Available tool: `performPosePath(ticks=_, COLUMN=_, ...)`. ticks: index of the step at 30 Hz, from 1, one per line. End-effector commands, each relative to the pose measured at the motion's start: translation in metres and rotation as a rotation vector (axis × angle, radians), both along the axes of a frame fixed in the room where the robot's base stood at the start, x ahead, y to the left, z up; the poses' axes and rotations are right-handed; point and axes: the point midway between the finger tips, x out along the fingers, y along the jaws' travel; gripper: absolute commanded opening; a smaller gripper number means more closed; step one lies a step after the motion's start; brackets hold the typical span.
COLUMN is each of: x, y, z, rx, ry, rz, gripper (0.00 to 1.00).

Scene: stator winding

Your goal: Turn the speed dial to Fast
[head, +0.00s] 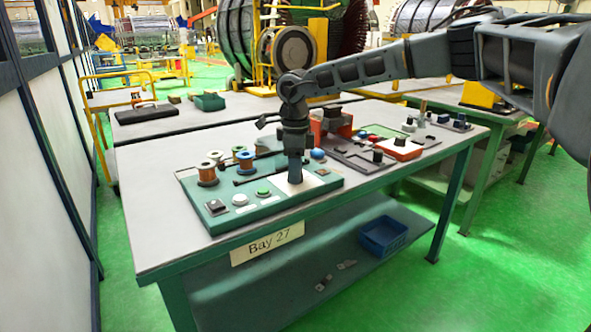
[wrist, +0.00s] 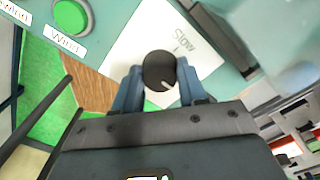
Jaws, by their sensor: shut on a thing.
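The speed dial (wrist: 159,72) is a round black knob with a pale pointer mark on a white plate (wrist: 128,50). The plate carries the printed word "Slow" beside the knob; no "Fast" label shows in the wrist view. The pointer mark lies on the knob's lower right side, away from "Slow". My gripper (wrist: 160,88) is shut on the knob, one blue finger on each side. In the head view my gripper (head: 294,172) points straight down onto the white plate (head: 296,184) on the green panel, and hides the knob.
On the green panel (head: 268,203) stand several wire spools (head: 208,174).

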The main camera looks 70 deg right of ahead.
Motion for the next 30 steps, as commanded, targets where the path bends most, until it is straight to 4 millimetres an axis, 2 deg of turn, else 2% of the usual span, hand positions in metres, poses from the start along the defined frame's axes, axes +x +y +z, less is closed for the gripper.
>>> performPosePath(ticks=3, x=0.0, y=0.0, z=0.0, rx=0.0, ry=0.0, rz=-0.002, gripper=0.11)
performPosePath(ticks=4, x=0.0, y=0.0, z=0.0, rx=0.001, ry=0.0, rz=-0.002, gripper=0.44)
performPosePath(ticks=11, x=0.0, y=0.0, z=0.0, rx=0.0, ry=0.0, rz=-0.001, gripper=0.66)
performPosePath(ticks=20, x=0.0, y=0.0, z=0.003, rx=-0.001, ry=0.0, rz=0.0, gripper=0.67)
performPosePath(ticks=23, x=0.0, y=-0.001, z=0.014, rx=-0.003, ry=-0.002, rz=0.0, gripper=0.67)
performPosePath(ticks=30, x=0.0, y=-0.001, z=0.053, rx=-0.002, ry=-0.002, rz=0.0, gripper=0.67)
